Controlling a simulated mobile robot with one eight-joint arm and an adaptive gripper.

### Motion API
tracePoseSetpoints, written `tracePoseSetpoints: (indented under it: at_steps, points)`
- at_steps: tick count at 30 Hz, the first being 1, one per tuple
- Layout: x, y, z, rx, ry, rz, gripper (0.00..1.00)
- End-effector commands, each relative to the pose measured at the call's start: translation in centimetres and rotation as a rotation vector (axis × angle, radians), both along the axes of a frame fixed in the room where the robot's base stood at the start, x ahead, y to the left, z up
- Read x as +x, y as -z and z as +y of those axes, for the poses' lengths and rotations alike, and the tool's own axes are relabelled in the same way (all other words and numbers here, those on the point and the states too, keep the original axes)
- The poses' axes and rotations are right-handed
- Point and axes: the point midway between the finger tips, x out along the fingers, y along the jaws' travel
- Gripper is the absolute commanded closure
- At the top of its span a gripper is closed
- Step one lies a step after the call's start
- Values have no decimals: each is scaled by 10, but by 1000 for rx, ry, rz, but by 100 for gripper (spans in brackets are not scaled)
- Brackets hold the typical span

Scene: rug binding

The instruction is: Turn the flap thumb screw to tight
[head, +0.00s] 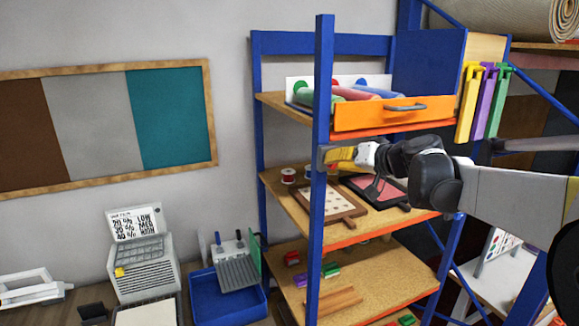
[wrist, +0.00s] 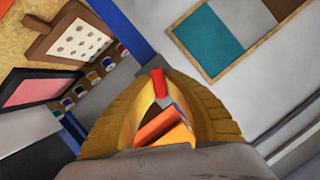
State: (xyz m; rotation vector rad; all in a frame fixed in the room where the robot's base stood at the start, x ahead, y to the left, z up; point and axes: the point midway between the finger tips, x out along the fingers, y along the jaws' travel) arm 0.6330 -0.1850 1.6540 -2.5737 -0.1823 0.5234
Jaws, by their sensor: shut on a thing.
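My gripper (head: 341,155) is at the front blue post (head: 321,220) of the shelf rack, level with the gap between the upper and middle shelves. In the wrist view its yellow fingers (wrist: 162,115) close around a small orange-red piece (wrist: 165,127), which I take to be the flap thumb screw. A red tip (wrist: 158,84) shows just beyond it. A grey bracket (head: 323,157) sits on the post at the fingertips. The fingers hide most of the screw, and its turn position cannot be told.
An orange drawer (head: 390,113) juts out just above my gripper. Coloured clamps (head: 480,100) hang at the right. A blue bin (head: 207,300) stands at lower left.

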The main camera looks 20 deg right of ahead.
Motion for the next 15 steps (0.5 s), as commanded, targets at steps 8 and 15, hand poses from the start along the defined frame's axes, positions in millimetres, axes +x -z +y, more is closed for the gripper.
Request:
tracePoseSetpoints:
  at_steps: [8, 15]
  points:
    - [0, 4, -2, 260, 0, 9, 100]
    - [0, 5, -2, 488, 0, 17, 100]
